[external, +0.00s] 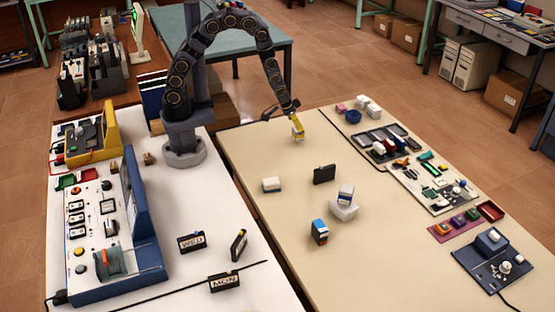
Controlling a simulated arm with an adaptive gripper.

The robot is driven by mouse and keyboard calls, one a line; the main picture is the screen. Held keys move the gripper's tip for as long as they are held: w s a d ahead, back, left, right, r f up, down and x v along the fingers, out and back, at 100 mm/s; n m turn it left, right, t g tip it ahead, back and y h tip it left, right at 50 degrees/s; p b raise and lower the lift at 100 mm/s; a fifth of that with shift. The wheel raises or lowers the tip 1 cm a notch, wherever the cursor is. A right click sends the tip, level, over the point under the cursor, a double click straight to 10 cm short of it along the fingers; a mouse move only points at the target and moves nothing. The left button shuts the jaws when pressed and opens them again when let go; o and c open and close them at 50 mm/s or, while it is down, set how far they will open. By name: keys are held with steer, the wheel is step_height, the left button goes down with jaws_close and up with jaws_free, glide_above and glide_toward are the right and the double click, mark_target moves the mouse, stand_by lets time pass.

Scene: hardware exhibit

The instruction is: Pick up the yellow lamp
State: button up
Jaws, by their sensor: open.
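A small yellow and white object (298,131), which looks like the yellow lamp, stands near the far left part of the beige table (275,235). My gripper (294,112) points down right at its top, coming from above. The gripper is open. It is small in the picture, and I cannot tell whether the fingers touch the lamp or are around it. The gripper and the lamp's upper part overlap in the view.
A white block (271,185), a black box (324,174), a white block stack (344,208) and a blue-orange box (319,232) stand nearer the camera. Trays of parts (432,180) line the right side. Free table lies around the lamp.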

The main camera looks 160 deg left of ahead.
mark_target(300, 135)
steer(key=shift+d+x, duration=0.15)
steer(key=shift+x, duration=1.4)
steer(key=shift+d+x, duration=0.15)
steer(key=shift+x, duration=1.35)
steer(key=shift+s+f, duration=0.1)
steer(key=shift+s, duration=0.05)
steer(key=c, duration=1.2)
